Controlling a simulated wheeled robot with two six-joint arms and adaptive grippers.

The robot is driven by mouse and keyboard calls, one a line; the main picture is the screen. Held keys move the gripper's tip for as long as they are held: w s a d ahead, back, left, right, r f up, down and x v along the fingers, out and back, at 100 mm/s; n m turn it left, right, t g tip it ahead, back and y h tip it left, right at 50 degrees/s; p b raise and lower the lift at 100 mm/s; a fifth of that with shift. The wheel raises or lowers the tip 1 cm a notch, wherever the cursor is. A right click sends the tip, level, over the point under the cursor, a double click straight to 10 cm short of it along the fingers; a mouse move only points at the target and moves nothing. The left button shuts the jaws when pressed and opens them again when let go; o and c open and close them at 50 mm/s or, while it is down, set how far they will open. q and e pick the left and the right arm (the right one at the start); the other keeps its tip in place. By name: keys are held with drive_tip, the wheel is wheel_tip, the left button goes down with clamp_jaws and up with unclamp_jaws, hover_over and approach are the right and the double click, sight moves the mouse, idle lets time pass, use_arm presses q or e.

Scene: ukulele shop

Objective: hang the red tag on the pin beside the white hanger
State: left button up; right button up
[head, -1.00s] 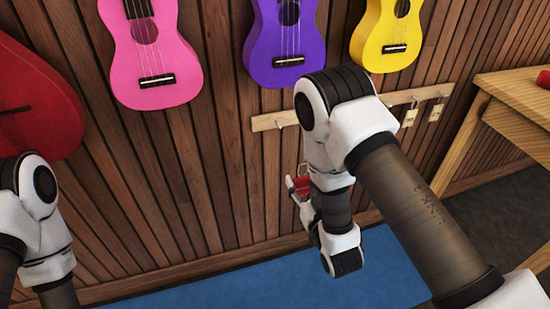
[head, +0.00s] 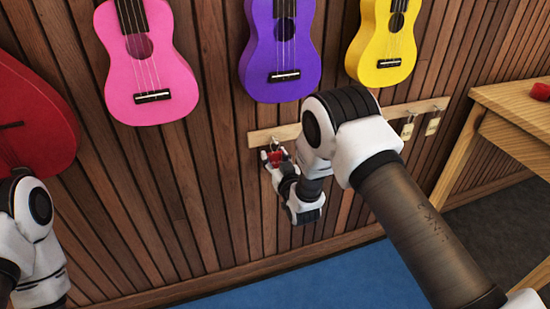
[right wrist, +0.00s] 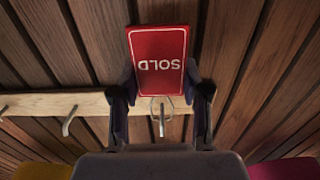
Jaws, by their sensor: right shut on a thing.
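The red tag (right wrist: 158,50), marked SOLD, is gripped between the fingers of my right gripper (right wrist: 161,82) in the right wrist view, where its lettering is upside down. Its thin wire loop shows below it, overlapping a metal pin (right wrist: 161,122) on the wooden rail (right wrist: 90,103); I cannot tell whether the loop is around the pin or in front of it. In the head view my right gripper (head: 274,156) holds the tag (head: 277,159) just below the rail's left end (head: 262,136). I cannot make out a white hanger. My left gripper is out of view.
Pink (head: 150,70), purple (head: 281,55) and yellow (head: 386,45) ukuleles hang above the rail, with a red one (head: 35,130) at left. Two pale tags (head: 407,130) (head: 432,126) hang at the rail's right. A wooden table (head: 510,115) stands at right.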

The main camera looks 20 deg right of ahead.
drive_tip(key=shift+s, duration=0.1)
drive_tip(key=o, duration=0.8)
drive_tip(key=shift+f, duration=0.1)
